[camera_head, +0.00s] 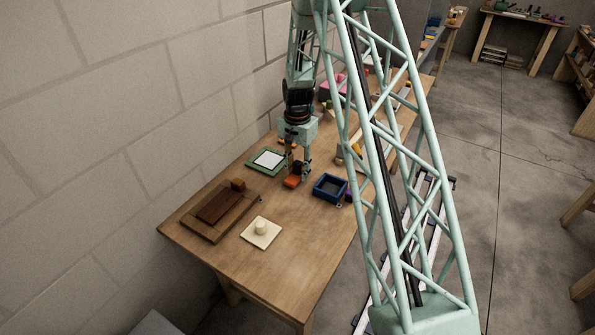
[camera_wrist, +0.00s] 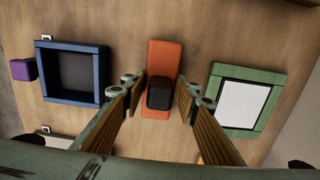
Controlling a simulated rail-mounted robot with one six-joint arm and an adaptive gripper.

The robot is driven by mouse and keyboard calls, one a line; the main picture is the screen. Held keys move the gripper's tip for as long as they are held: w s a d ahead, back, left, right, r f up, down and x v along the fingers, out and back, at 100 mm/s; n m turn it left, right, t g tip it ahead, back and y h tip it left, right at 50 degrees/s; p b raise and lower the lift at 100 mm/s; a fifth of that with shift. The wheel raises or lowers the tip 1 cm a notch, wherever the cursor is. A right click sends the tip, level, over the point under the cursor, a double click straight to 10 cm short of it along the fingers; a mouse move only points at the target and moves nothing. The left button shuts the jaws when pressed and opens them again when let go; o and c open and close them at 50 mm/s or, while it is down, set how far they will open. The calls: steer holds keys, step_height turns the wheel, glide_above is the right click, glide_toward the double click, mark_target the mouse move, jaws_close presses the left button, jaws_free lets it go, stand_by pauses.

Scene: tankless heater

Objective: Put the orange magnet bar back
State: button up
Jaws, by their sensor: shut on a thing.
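The orange magnet bar (camera_head: 291,182) is low at the wooden table, below my gripper (camera_head: 298,170). In the wrist view the orange bar (camera_wrist: 164,58) has a dark block-like grip (camera_wrist: 160,93) on it. The fingers of my gripper (camera_wrist: 161,92) stand on both sides of this grip and are shut on it. Whether the bar touches the table cannot be told. The blue open box (camera_wrist: 72,72) is left of the bar in the wrist view, and the green frame with a white panel (camera_wrist: 241,98) is right of it.
A brown wooden tray (camera_head: 237,217) with a small block (camera_head: 238,184) at its corner and a cream plate with a knob (camera_head: 261,231) stand at the near table end. A purple block (camera_wrist: 23,69) is beside the blue box. More objects crowd the far end. A block wall borders the table.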

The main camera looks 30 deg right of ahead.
steer(key=shift+f+b, duration=0.3)
steer(key=shift+f, duration=0.25)
stand_by(1.0)
steer(key=o, duration=1.2)
steer(key=shift+c, duration=0.2)
steer(key=shift+r, duration=0.15)
steer(key=shift+r, duration=5.8)
